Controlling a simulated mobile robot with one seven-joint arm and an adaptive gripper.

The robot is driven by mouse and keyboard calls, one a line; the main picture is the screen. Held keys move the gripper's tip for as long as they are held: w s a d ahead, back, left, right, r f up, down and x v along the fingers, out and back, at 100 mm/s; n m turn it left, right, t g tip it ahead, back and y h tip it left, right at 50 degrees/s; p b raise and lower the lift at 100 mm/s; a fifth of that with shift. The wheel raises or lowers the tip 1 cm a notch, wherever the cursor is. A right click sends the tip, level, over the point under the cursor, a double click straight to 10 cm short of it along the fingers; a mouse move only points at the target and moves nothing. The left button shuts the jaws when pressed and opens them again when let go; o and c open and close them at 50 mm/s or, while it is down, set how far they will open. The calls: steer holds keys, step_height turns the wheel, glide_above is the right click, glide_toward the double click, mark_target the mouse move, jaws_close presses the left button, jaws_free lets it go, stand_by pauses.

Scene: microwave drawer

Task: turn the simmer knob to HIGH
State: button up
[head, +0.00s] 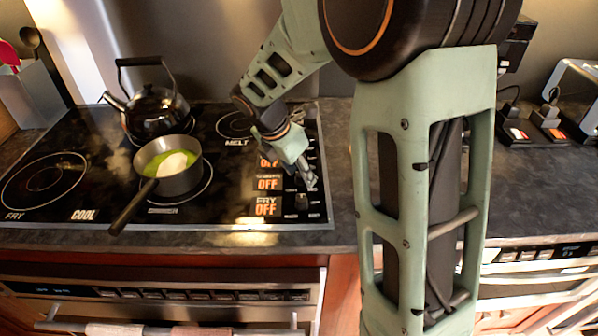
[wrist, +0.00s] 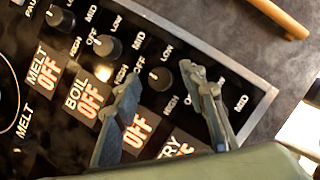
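The simmer knob (wrist: 160,78) is a round black knob on the stove's control panel, third in a slanting row. Its orange display (wrist: 136,132) reads OFF, with the name above it covered by a finger; in the head view the SIMMER display (head: 268,183) also reads OFF. My gripper (wrist: 160,72) is open, its fingertips apart on either side of this knob in the wrist view. Whether they touch it or hover above it I cannot tell. In the head view my gripper (head: 309,180) is over the panel and hides the knob.
The boil knob (wrist: 108,47) and melt knob (wrist: 60,18) lie up-left of it in the wrist view. The fry knob (head: 302,201) is nearest the front edge. A pot (head: 170,184) with green contents and a dark kettle (head: 150,108) stand on the cooktop, left of my gripper.

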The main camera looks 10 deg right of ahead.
steer(key=shift+c, duration=0.2)
jaws_close()
